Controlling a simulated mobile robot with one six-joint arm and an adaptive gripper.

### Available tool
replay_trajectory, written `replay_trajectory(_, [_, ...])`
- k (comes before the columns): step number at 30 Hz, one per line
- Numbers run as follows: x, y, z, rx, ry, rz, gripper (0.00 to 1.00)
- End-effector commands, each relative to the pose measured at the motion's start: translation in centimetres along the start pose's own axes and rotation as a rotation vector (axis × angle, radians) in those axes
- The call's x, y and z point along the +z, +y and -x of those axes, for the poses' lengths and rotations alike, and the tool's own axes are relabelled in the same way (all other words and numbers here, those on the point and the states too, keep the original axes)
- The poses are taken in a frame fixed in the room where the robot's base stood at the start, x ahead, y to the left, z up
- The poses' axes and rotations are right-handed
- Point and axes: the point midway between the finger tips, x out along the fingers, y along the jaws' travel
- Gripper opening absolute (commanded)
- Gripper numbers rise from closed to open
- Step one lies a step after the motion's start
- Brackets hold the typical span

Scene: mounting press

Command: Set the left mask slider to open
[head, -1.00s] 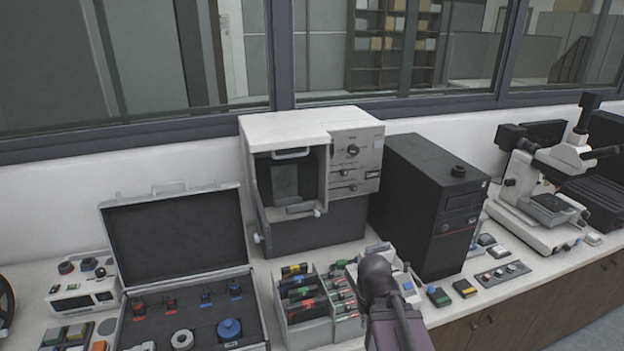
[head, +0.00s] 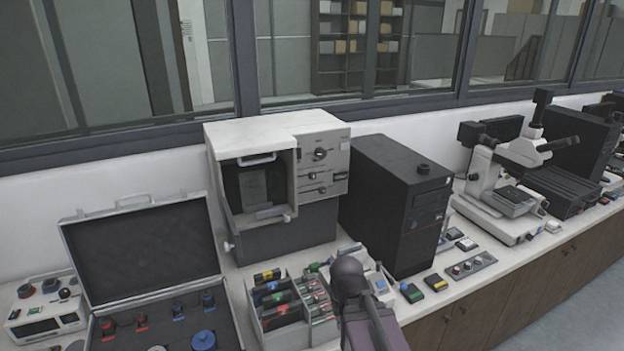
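A white and grey press-like unit (head: 240,137) stands at the back of the counter, below the window. Its front panel, right of the open bay, carries a round dial (head: 320,154) and small sliders or levers (head: 318,190) under it. The sliders are too small for me to tell which is the left mask slider or how it is set. Part of my arm rises at the bottom centre, in front of the unit and the black tower. My gripper's fingers do not show.
An open case (head: 145,240) with coloured parts stands at left. A divided bin (head: 262,318) of coloured items is at bottom centre. A black tower (head: 395,200) stands right of the unit, then small switch boxes (head: 468,267) and a white microscope (head: 500,190).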

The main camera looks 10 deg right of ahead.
Motion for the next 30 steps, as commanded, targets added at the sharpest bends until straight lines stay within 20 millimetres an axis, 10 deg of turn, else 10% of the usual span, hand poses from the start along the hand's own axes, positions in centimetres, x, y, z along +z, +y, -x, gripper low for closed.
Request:
replay_trajectory(9, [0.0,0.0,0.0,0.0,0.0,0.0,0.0])
replay_trajectory(16, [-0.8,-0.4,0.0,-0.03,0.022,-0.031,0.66])
replay_trajectory(30, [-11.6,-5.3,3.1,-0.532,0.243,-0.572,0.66])
